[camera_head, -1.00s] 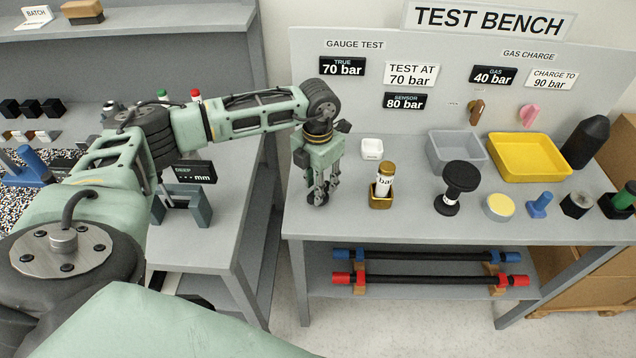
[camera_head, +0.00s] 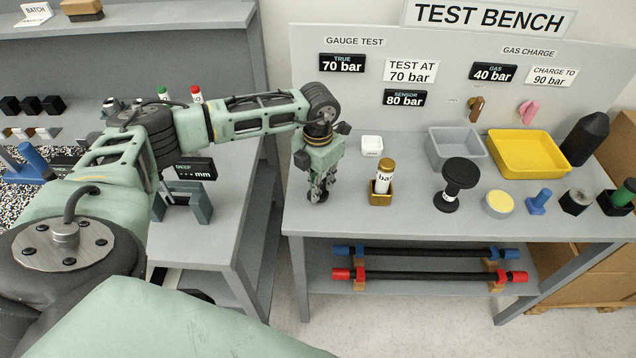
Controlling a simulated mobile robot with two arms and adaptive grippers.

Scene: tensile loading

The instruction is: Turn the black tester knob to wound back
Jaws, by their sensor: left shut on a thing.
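My left gripper (camera_head: 321,189) points straight down at the left end of the test bench. It is shut on the black tester knob (camera_head: 318,197), a dark round piece low on the bench top. The fingers cover most of the knob, so its turn position cannot be read. My right gripper is not in view.
The test bench (camera_head: 345,222) holds a gold gauge in a brass holder (camera_head: 383,178), a white block (camera_head: 372,146), a black spool-shaped piece (camera_head: 458,178), a grey tray (camera_head: 452,165) and a yellow tray (camera_head: 535,172). A signed panel stands behind. A gap separates the left bench.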

